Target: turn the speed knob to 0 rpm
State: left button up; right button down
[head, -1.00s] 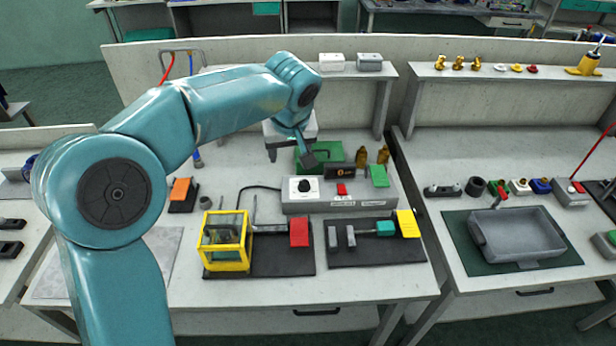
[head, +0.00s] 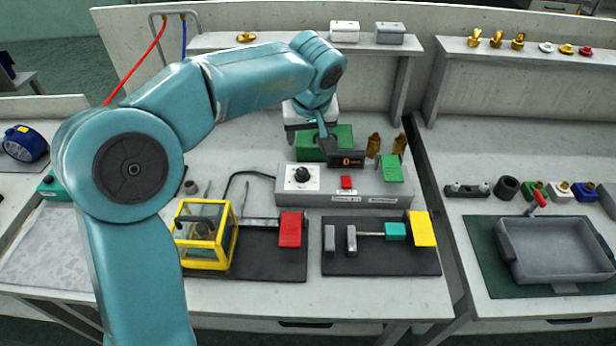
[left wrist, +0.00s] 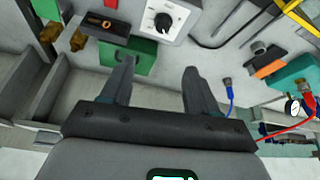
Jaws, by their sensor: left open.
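The speed knob (head: 302,174) is a black round knob on a white dial plate at the left of a grey control box (head: 320,199). My left gripper (head: 324,136) is above and behind the box, apart from the knob. In the left wrist view its two fingers (left wrist: 157,72) are spread with nothing between them, and the knob (left wrist: 162,22) with a white pointer mark lies beyond the fingertips. My right gripper is in neither view.
A red button (head: 346,182) and a green block (head: 390,168) are on the box. In front are a yellow-framed box (head: 205,235) and a black plate with fittings (head: 380,262). A grey tray (head: 555,252) is at right.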

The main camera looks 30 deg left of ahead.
aim_at(303, 172)
pick_arm(q)
jog(key=x, duration=1.1)
jog(key=s+x, duration=0.1)
jog(key=x, duration=0.5)
jog(key=shift+f, duration=0.1)
jog(key=shift+w+f, duration=0.2)
jog(key=shift+w, duration=0.05)
jog(key=shift+s+r, duration=0.1)
jog(key=shift+c, duration=0.5)
jog(key=c, duration=0.9)
